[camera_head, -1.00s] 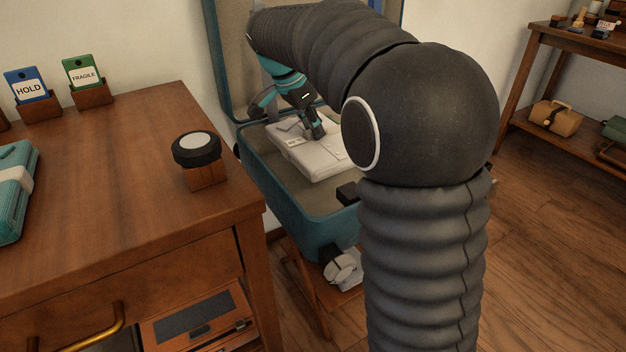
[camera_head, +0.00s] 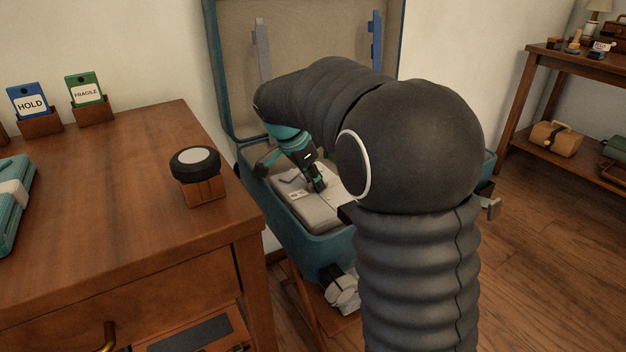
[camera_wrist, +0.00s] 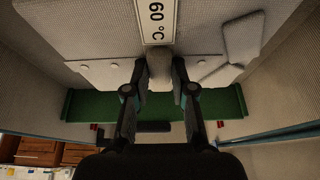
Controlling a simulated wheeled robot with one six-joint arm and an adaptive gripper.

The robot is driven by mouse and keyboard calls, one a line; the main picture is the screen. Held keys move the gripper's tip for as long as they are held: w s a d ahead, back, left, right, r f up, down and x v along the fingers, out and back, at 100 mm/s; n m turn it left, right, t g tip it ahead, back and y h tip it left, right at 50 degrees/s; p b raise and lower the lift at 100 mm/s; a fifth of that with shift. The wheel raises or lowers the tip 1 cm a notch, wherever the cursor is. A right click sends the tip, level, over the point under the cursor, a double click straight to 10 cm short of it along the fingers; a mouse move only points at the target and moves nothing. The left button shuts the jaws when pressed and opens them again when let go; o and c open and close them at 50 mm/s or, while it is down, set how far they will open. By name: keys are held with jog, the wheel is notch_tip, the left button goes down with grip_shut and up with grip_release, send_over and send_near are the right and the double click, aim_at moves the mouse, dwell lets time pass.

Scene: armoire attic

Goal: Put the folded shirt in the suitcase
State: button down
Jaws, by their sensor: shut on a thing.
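The folded shirt (camera_head: 312,209) is pale grey-white and lies inside the open teal suitcase (camera_head: 286,229). Its buttons, collar flap and a "60 °C" label show close up in the wrist view (camera_wrist: 100,72). My gripper (camera_head: 318,187) is down at the shirt's top, and in the wrist view (camera_wrist: 160,85) its fingers are shut on a bunched bit of the shirt's cloth. The shirt looks low within the suitcase walls; whether it touches the bottom I cannot tell. My arm hides the suitcase's right part.
A wooden desk (camera_head: 120,200) stands at left with a black round stamp-like object (camera_head: 195,163) on a wooden block, plus HOLD (camera_head: 30,101) and FRAGILE (camera_head: 85,90) cards. The suitcase lid (camera_head: 300,40) stands open behind. A wooden shelf (camera_head: 560,95) is at right.

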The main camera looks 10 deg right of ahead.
jog(key=shift+f, duration=0.1)
jog(key=c, duration=1)
grip_release()
jog(key=p+v, duration=0.2)
jog(key=v, duration=1)
jog(key=s+d+n+t+y, duration=0.1)
jog(key=s+n, duration=0.2)
jog(key=s, duration=0.4)
jog(key=s+d+f+n+t+y, duration=0.1)
jog(key=s+n, duration=0.3)
jog(key=s, duration=0.4)
jog(key=s+d+f+n+t+y, duration=0.1)
jog(key=s+d+n, duration=0.1)
jog(key=s, duration=0.5)
jog(key=shift+s+d+f+n+y, duration=0.25)
jog(key=shift+s+d+n+y, duration=0.05)
jog(key=shift+n, duration=0.6)
jog(key=s+f+n, duration=0.1)
jog(key=s, duration=0.1)
jog(key=s+f+n, duration=0.1)
jog(key=s+f, duration=0.1)
jog(key=s+f+n+t, duration=0.1)
jog(key=s+f, duration=0.1)
jog(key=shift+s+a+n+y, duration=0.15)
jog(key=shift+s+n+y, duration=0.15)
jog(key=shift+y, duration=0.1)
